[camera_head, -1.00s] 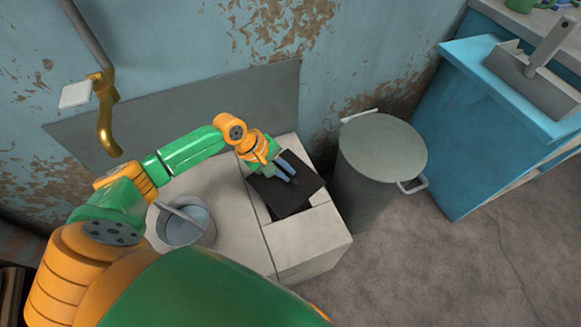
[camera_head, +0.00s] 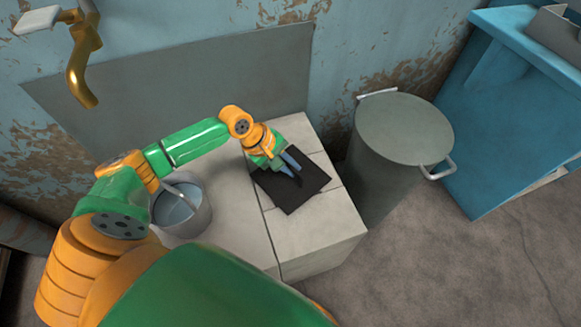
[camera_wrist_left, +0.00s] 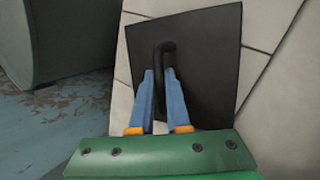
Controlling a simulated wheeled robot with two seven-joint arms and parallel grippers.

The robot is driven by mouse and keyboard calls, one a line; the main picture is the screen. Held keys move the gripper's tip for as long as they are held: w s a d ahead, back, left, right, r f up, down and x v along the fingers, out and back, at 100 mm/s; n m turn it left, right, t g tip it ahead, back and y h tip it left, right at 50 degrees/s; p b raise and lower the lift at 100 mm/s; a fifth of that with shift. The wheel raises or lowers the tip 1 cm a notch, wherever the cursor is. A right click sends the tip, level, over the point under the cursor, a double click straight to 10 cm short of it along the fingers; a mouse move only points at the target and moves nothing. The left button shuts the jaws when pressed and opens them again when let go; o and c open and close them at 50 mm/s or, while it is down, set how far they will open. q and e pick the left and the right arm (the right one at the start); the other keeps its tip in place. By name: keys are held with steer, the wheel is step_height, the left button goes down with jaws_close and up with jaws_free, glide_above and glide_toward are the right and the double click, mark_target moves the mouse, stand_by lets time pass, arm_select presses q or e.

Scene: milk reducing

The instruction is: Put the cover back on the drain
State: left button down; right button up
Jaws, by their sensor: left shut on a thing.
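The cover is a flat black square plate (camera_head: 312,184) over the pale tiled ledge (camera_head: 318,238). In the left wrist view the plate (camera_wrist_left: 212,62) has a dark bent handle (camera_wrist_left: 165,47) standing up from it. My left gripper (camera_head: 291,165) is shut on this handle; its two blue fingers (camera_wrist_left: 160,75) sit either side of it. The plate looks close to the tiles, but I cannot tell whether it rests flush on them. No drain opening shows; the plate hides whatever is under it. My right gripper is not in view.
A metal bucket (camera_head: 181,208) of liquid stands on the ledge left of the plate. A tall grey lidded bin (camera_head: 398,150) stands close to the ledge's right side. A brass tap (camera_head: 82,60) is on the wall. A blue cabinet (camera_head: 490,120) is at far right.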

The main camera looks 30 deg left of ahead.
arm_select(q)
steer(key=shift+f, duration=0.5)
stand_by(0.4)
steer(key=c, duration=0.8)
jaws_free()
